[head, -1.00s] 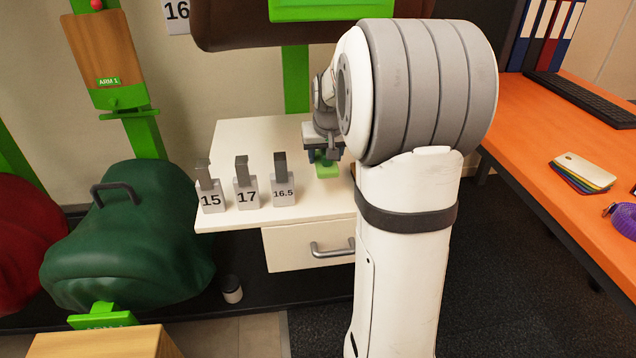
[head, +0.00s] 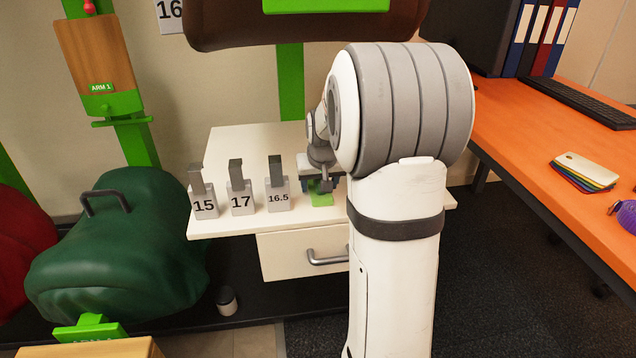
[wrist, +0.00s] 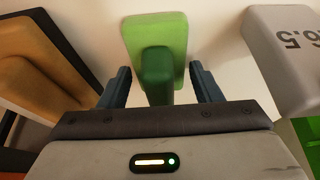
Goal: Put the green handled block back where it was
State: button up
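The green handled block (head: 321,198) stands on the white cabinet top, at the right end of the row of grey blocks. In the wrist view its light green base (wrist: 153,28) and upright dark green handle (wrist: 157,72) show. My gripper (head: 319,184) is low over the block, and in the wrist view its blue fingers (wrist: 160,84) stand on both sides of the handle. A gap shows between each finger and the handle, so the gripper is open around it. My arm hides part of the cabinet top behind.
Grey handled blocks marked 15 (head: 203,203), 17 (head: 240,201) and 16.5 (head: 278,197) stand left of the green one; 16.5 is close by. The white cabinet top (head: 235,142) is clear behind them. A brown saddle (head: 300,28) hangs above.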

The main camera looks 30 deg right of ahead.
aim_at(322, 197)
jog(key=shift+o, duration=1.2)
jog(key=shift+r, duration=0.15)
jog(key=p+v, duration=0.4)
jog(key=v, duration=0.7)
jog(key=s+a+f+n+g, duration=0.1)
jog(key=s+a+f, duration=0.2)
jog(key=s+a, duration=0.4)
jog(key=s+a+f+n+g+y, duration=0.1)
jog(key=s+a+f+n+g, duration=0.1)
jog(key=s+a, duration=0.6)
jog(key=s, duration=0.7)
jog(key=shift+a+f+p, duration=0.2)
jog(key=shift+f+p, duration=0.15)
jog(key=shift+f, duration=0.05)
